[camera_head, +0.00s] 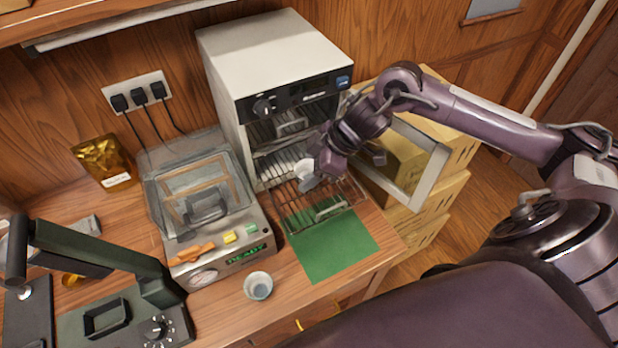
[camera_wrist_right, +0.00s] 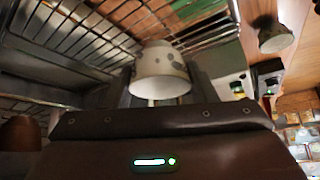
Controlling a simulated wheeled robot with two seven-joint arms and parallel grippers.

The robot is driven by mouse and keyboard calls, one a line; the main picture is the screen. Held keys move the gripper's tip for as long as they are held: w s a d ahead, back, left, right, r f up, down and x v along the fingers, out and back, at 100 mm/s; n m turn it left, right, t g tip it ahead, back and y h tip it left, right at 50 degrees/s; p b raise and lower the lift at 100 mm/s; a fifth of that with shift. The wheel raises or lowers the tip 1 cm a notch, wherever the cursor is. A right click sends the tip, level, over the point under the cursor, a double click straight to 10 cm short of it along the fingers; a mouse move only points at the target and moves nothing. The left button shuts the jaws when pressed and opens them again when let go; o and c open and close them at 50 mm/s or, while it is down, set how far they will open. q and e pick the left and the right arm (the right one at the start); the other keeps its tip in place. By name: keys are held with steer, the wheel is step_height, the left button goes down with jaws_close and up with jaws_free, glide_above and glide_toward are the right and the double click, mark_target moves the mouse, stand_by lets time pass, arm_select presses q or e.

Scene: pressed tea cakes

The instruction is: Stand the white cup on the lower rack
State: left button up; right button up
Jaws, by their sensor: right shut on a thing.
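The white cup (camera_head: 306,178) is in my right gripper (camera_head: 322,168), at the oven's open front. In the right wrist view the cup (camera_wrist_right: 160,72), white with grey patches, sits between the two fingers of the right gripper (camera_wrist_right: 161,88), which is shut on it. The lower rack (camera_head: 318,208) is a wire shelf that sticks out of the oven, and the cup is over its inner part. I cannot tell whether the cup touches the wires. Wire racks (camera_wrist_right: 75,38) also show beside the cup in the right wrist view. My left gripper is not in view.
The white oven (camera_head: 268,50) has its door (camera_head: 425,165) open to the right, beside my right arm. A green mat (camera_head: 325,245) lies below the rack. Another cup (camera_head: 258,286) stands in front of the clear-lidded machine (camera_head: 215,235). Stacked boxes (camera_head: 440,195) stand at the right.

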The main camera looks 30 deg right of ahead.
step_height(320, 180, down, 4)
steer(key=shift+r, duration=0.2)
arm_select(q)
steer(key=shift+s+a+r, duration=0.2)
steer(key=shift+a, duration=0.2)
arm_select(e)
steer(key=shift+f, duration=0.1)
steer(key=o, duration=1)
steer(key=shift+f, duration=0.1)
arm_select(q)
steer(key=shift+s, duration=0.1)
